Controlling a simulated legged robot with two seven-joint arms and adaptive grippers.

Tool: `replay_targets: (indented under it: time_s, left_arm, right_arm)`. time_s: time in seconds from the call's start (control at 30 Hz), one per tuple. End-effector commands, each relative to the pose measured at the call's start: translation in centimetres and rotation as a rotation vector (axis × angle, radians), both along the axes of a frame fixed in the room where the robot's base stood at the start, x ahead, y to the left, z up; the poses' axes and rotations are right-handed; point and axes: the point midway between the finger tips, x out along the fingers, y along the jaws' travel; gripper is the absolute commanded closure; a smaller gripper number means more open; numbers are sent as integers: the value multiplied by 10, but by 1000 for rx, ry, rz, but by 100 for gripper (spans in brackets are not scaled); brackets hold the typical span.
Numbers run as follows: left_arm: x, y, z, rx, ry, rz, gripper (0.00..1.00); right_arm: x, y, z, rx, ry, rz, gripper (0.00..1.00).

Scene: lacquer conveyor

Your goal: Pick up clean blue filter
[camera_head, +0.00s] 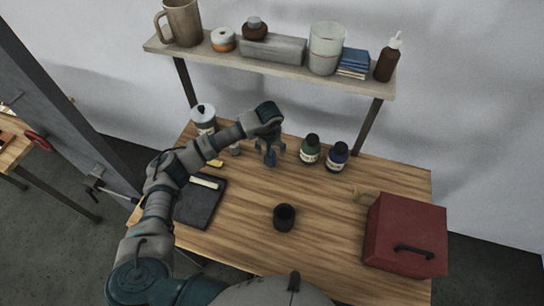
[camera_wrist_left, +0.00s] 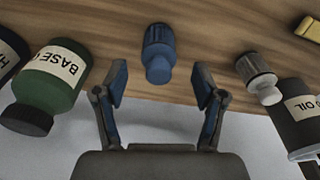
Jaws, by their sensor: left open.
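The blue filter (camera_wrist_left: 158,53) is a small ribbed cylinder on the wooden table. In the left wrist view it lies ahead of my left gripper (camera_wrist_left: 160,97), centred between the two open fingers and a little beyond their tips. The fingers do not appear to touch it. In the head view my left gripper (camera_head: 270,151) hangs fingers down over the back of the table, hiding most of the filter. A grey filter-like piece (camera_wrist_left: 257,74) with a pale end is to the right in the wrist view. My right gripper does not show.
A green BASE bottle (camera_head: 310,151) and a dark blue bottle (camera_head: 338,157) stand right of the gripper. A grey OIL container (camera_head: 203,119) stands left. A black cup (camera_head: 284,217), dark tray (camera_head: 196,207) and red box (camera_head: 405,235) are nearer. A loaded shelf (camera_head: 290,69) spans behind.

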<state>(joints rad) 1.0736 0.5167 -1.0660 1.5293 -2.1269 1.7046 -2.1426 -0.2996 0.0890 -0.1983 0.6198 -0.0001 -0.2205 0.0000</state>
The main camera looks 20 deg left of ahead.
Motion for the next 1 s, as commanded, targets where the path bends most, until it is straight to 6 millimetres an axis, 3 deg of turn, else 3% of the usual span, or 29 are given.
replay_targets:
  time_s: [0.17,0.4,0.7,0.77,0.93,1.0]
  left_arm:
    - [1,-2,-14,0,3,2,30]
    - [6,-5,-49,-1,3,1,30]
    - [7,-3,-56,0,-1,1,30]
    - [7,-3,-56,0,-1,1,42]
    - [7,-3,-56,0,0,1,85]
    - [7,-3,-56,0,0,1,89]
  right_arm:
    - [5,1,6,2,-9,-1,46]
    - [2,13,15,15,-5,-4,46]
    - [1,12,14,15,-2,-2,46]
    - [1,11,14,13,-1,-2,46]
    - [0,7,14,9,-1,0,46]
    - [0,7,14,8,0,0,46]
